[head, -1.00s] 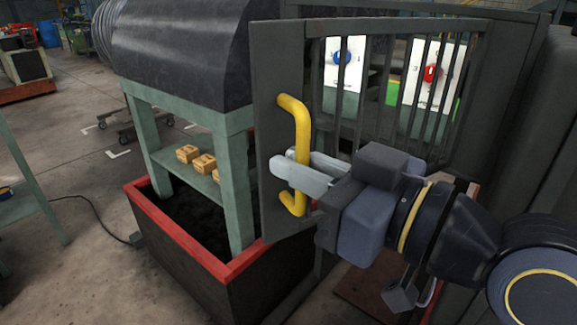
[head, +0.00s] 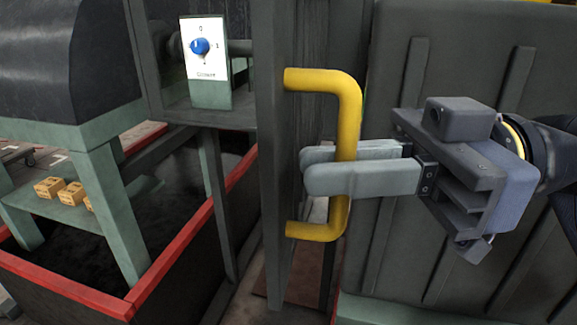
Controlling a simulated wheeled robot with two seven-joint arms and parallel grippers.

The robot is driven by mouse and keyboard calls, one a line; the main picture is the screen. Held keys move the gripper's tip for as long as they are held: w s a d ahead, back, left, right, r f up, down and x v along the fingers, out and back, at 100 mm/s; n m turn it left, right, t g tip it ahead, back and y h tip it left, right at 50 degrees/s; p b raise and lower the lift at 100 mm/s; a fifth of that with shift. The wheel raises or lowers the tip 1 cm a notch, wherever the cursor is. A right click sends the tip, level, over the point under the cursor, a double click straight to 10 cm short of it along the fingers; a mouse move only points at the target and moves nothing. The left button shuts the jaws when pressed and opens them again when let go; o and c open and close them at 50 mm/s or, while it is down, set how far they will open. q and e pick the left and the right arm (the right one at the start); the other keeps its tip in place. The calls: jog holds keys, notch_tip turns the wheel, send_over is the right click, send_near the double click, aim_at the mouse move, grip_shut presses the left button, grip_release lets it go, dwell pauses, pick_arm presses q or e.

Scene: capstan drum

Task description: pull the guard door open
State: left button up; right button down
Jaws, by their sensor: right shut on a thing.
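The guard door (head: 277,160) is a dark grey panel, now seen nearly edge-on in the middle of the head view. Its yellow bar handle (head: 350,112) sticks out to the right. My right gripper (head: 325,170) comes in from the right, its two pale fingers shut around the handle's upright part. The fingers hide a short middle piece of the handle. To the left of the door, a white panel with a blue knob (head: 201,47) shows in the opening. My left gripper is not in view.
A red-rimmed dark bin (head: 185,235) stands at lower left. A green stand (head: 105,190) in it has small orange-brown boxes (head: 70,193) on its shelf, under a dark drum (head: 60,60). A large ribbed dark panel (head: 455,60) stands behind my right gripper.

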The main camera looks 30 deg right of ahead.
jog(key=shift+s+d+r, duration=0.1)
jog(key=shift+s+d, duration=0.1)
jog(key=shift+d, duration=0.15)
jog(key=c, duration=1.8)
grip_release()
jog(key=p+v, duration=0.1)
jog(key=v, duration=0.6)
jog(key=shift+d, duration=0.4)
